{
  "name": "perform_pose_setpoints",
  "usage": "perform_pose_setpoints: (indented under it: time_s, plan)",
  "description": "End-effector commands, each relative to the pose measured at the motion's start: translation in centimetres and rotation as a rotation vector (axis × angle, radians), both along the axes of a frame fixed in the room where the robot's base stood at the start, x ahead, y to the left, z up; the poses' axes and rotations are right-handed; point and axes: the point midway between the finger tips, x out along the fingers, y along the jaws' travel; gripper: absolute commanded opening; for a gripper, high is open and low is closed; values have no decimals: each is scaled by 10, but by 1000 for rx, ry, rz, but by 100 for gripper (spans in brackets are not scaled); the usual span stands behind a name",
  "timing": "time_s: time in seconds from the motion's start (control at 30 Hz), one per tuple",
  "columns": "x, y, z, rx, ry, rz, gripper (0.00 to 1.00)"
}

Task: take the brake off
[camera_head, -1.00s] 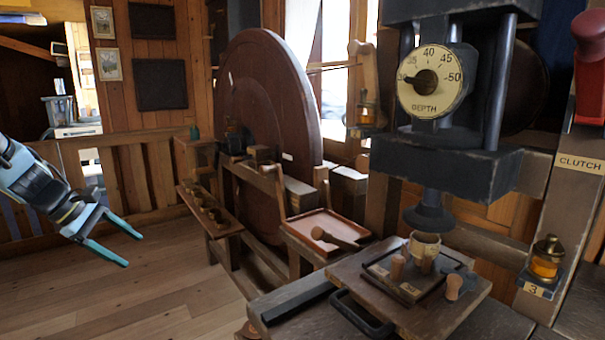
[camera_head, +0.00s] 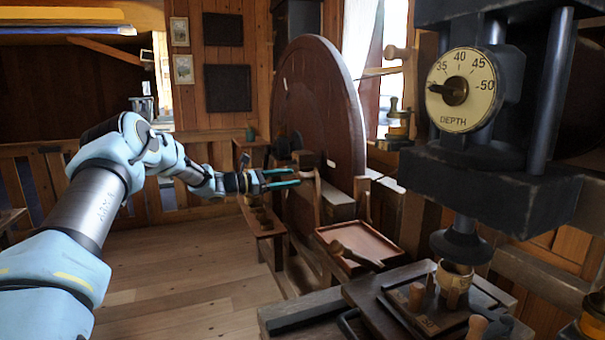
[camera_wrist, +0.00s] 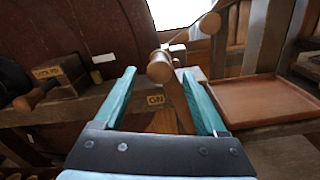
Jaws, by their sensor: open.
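A wooden lever with a round knob (camera_wrist: 160,67) stands beside the large dark red wheel (camera_head: 312,105); I take it to be the brake. A small plate reading "ON" (camera_wrist: 155,99) is by its shaft. In the wrist view the knob appears between the teal fingertips of my gripper (camera_wrist: 157,73), with the shaft running down toward the right finger. In the head view my gripper (camera_head: 297,178) reaches right toward the lever (camera_head: 317,195). The fingers are apart and hold nothing. I cannot tell whether either finger touches the lever.
A wooden tray (camera_head: 393,246) with a mallet lies right of the lever. A press with a depth dial (camera_head: 462,90) stands at the right. Another wooden handle (camera_wrist: 30,101) and a labelled block (camera_wrist: 60,78) are left of the gripper. The floor at left is clear.

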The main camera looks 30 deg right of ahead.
Motion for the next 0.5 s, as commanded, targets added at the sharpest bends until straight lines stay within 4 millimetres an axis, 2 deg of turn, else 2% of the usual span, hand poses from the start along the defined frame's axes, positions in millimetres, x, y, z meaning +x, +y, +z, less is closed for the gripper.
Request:
perform_pose_setpoints:
  time_s: [0.03,0.2,0.5]
  plan:
    - [-2,-10,2,1,1,-2,74]
    - [-4,-33,2,0,-1,-2,74]
    - [-5,-44,-1,2,-1,1,74]
